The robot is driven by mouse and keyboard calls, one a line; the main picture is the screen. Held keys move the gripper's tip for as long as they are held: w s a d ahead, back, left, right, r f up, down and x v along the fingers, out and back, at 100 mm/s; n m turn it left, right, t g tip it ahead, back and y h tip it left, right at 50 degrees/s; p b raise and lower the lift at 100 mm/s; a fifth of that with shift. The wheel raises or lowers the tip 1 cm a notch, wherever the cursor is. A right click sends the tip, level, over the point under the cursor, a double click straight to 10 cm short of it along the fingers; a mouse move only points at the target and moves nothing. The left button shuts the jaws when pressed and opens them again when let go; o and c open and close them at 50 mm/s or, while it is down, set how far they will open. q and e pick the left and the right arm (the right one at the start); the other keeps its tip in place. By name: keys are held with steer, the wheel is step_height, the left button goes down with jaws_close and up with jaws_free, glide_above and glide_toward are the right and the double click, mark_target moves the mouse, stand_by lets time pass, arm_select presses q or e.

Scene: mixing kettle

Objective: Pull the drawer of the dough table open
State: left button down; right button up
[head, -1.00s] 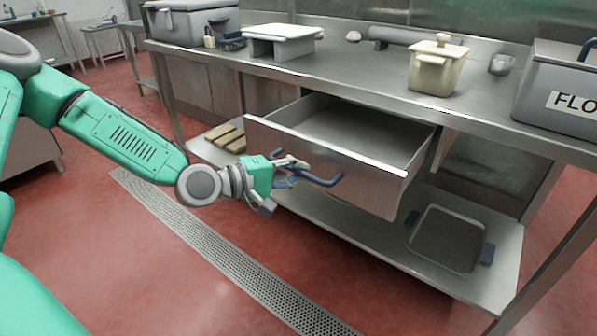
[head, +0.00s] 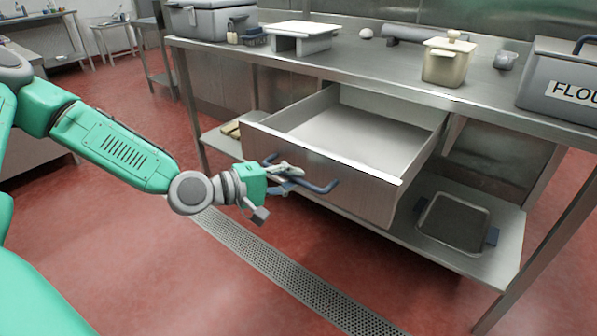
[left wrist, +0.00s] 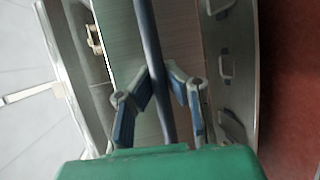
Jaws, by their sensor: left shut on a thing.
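The steel drawer (head: 340,180) of the dough table (head: 400,72) stands well out from under the tabletop, and its inside looks empty. A dark blue bar handle (head: 322,187) runs across its front. My left gripper (head: 286,178) is shut on the handle near its left part. In the left wrist view the handle (left wrist: 150,45) passes between the two fingers of the gripper (left wrist: 160,95), with the drawer front behind it. My right gripper is not in view.
On the tabletop are a lidded cream tub (head: 447,62), a white stand (head: 300,38), a grey box (head: 210,18) and a flour bin (head: 560,85). A dark tray (head: 453,222) lies on the lower shelf. A floor drain (head: 290,275) runs through clear red floor in front.

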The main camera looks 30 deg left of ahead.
arm_select(q)
steer(key=shift+w+a+f, duration=0.1)
steer(key=shift+a, duration=0.05)
steer(key=c, duration=1.6)
jaws_free()
steer(key=shift+o, duration=0.2)
steer(key=shift+a, duration=0.15)
